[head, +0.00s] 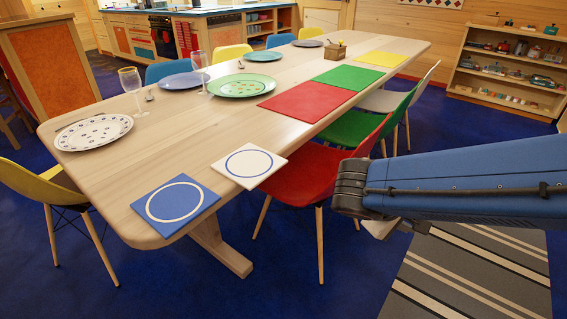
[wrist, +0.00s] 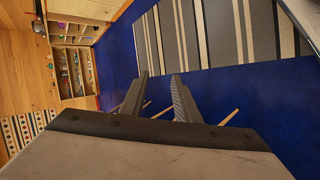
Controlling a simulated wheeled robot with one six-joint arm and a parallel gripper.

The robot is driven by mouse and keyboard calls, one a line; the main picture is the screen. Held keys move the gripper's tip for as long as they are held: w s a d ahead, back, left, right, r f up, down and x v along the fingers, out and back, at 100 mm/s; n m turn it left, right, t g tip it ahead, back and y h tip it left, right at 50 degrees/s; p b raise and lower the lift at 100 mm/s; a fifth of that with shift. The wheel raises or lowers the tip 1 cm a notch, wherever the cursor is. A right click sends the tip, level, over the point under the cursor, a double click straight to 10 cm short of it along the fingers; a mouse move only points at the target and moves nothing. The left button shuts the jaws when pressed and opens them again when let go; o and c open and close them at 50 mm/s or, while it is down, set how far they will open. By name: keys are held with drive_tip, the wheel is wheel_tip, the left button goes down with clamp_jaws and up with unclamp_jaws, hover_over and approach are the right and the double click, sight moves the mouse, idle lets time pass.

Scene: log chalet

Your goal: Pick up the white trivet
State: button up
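The white trivet (head: 249,165) is a flat white square with a blue ring, lying on the near edge of the long wooden table (head: 185,137). A blue trivet (head: 176,204) with a white ring lies to its left, closer to the table's near corner. My gripper (wrist: 160,77) is open and empty, its two fingers apart over the blue floor. In the head view my arm is at the right, off the table, and mostly hides the gripper. The white trivet does not show in the wrist view.
Red (head: 306,101), green (head: 346,77) and yellow (head: 382,59) mats lie farther along the table. A plate (head: 94,132), glasses (head: 131,84) and more plates stand behind the trivets. A red chair (head: 318,180) stands between the table and my arm. A striped rug (head: 470,275) covers the floor at right.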

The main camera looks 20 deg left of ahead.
drive_tip(key=w+a+n+t, duration=0.2)
drive_tip(key=a+n+t, duration=0.15)
drive_tip(key=a, duration=0.65)
drive_tip(key=n+t+y, duration=0.6)
drive_tip(key=t+y, duration=0.2)
approach(268, 169)
drive_tip(key=w, duration=1)
drive_tip(key=shift+a+f, duration=0.1)
drive_tip(key=shift+f, duration=0.3)
drive_tip(key=shift+c, duration=0.2)
clamp_jaws()
